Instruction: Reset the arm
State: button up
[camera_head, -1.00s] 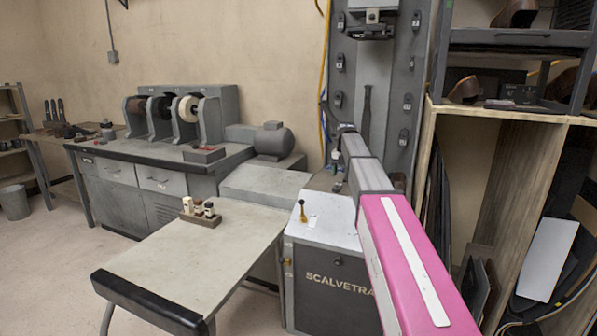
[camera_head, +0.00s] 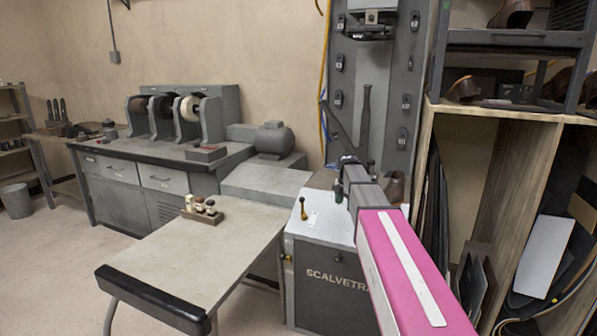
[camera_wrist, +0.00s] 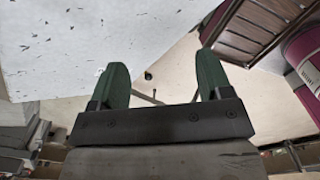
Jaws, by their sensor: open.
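My gripper (camera_wrist: 163,72) shows in the wrist view as two green fingers on a black bar, spread wide apart with nothing between them. In the head view my pink and grey arm reaches forward over the right side of the grey stitching machine (camera_head: 337,272). A dark green part of my gripper (camera_head: 339,190) shows above the machine's top, and the rest is hidden by my arm. A brown shoe (camera_head: 396,187) shows just right of my arm's far end. Whether it touches my arm cannot be told.
A grey table (camera_head: 190,250) stands left of the machine, with a small holder of bottles (camera_head: 202,210) on it. A finishing bench (camera_head: 150,165) with grinding wheels lines the wall. A wooden shelf unit (camera_head: 510,112) stands close at right.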

jog(key=s+f+m, duration=1)
jog(key=s+m, duration=0.2)
jog(key=s, duration=0.2)
jog(key=s+f+m, duration=1)
jog(key=s+m, duration=0.1)
jog(key=s, duration=0.3)
jog(key=shift+f+m, duration=0.3)
jog(key=shift+m, duration=0.1)
